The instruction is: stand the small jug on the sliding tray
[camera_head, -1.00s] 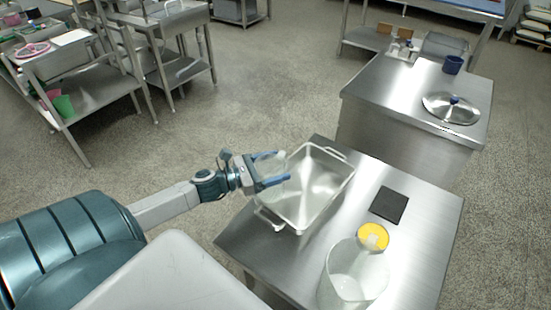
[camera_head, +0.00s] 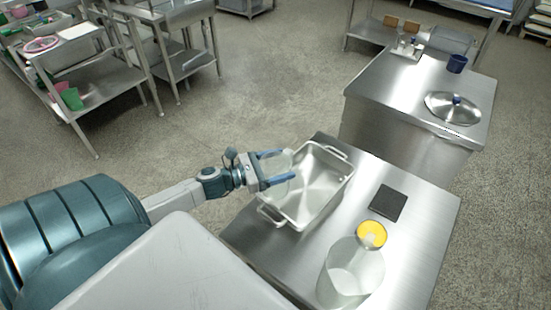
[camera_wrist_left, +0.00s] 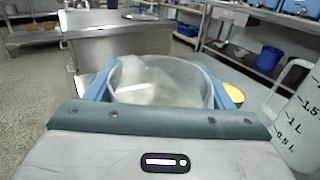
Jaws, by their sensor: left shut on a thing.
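The small jug is a clear, see-through vessel (camera_head: 279,165). It sits between the two blue fingers of my left gripper (camera_head: 291,165), which is shut on it. In the left wrist view the jug (camera_wrist_left: 160,82) fills the space between the fingers, its round rim showing. In the head view the gripper and jug overlap the left edge of a metal pan (camera_head: 325,185); I cannot tell how high above it they are. No part is clearly recognisable as the sliding tray. My right gripper is out of view.
The pan stands on a steel table (camera_head: 415,215). A large clear measuring jug (camera_head: 350,278), a yellow-topped item (camera_head: 371,234) and a dark square pad (camera_head: 387,202) are also there.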

